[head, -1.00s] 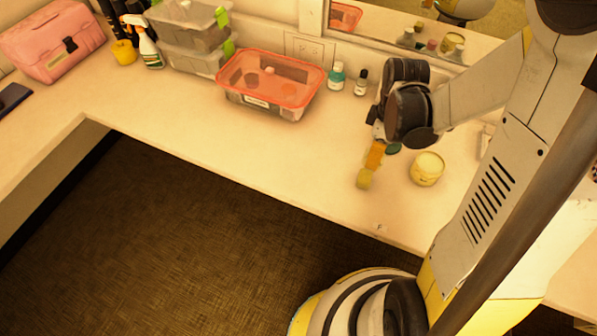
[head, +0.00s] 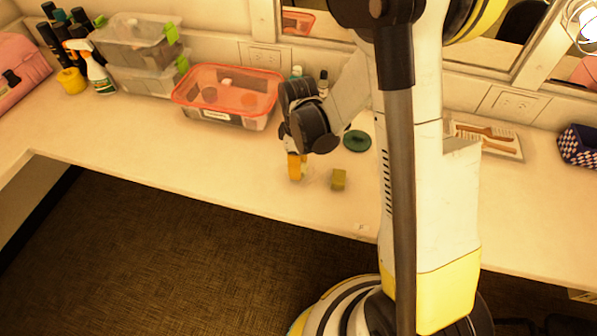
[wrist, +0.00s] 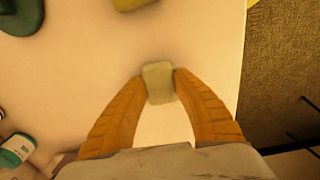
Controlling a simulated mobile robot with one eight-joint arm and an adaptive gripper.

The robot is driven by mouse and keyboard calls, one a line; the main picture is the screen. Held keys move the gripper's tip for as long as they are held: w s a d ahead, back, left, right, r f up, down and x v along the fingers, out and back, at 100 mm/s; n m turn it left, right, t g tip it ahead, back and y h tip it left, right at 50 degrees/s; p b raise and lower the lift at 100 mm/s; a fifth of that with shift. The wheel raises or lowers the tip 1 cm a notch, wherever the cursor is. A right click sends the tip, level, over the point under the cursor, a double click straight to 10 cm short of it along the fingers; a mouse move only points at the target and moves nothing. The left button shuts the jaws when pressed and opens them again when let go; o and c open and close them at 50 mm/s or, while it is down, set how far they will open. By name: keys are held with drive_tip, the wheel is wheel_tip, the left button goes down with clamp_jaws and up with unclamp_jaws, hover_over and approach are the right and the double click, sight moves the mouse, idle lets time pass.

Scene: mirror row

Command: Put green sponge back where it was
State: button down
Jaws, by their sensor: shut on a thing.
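My gripper (wrist: 158,82) has orange fingers shut on a small pale grey-green block, which I take as the green sponge (wrist: 158,84). The fingertips press its two sides. In the head view my gripper (head: 296,168) points down over the counter, left of an olive-yellow block (head: 338,179) and apart from it. The held sponge is hard to make out there. I cannot tell its exact height above the counter. A blurred yellowish thing (wrist: 135,4) is cut off at the top of the wrist view.
A dark green disc (head: 357,140) lies behind the olive block. A red-lidded tub (head: 228,95) stands left of my gripper, with bottles (head: 323,84) behind. A tray with brushes (head: 487,138) is at the right. The counter's front strip left of my gripper is clear.

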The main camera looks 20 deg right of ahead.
drive_tip(key=shift+f, duration=0.55)
drive_tip(key=shift+f, duration=0.2)
drive_tip(key=c, duration=1.1)
unclamp_jaws()
drive_tip(key=shift+o, duration=0.2)
drive_tip(key=shift+r, duration=0.1)
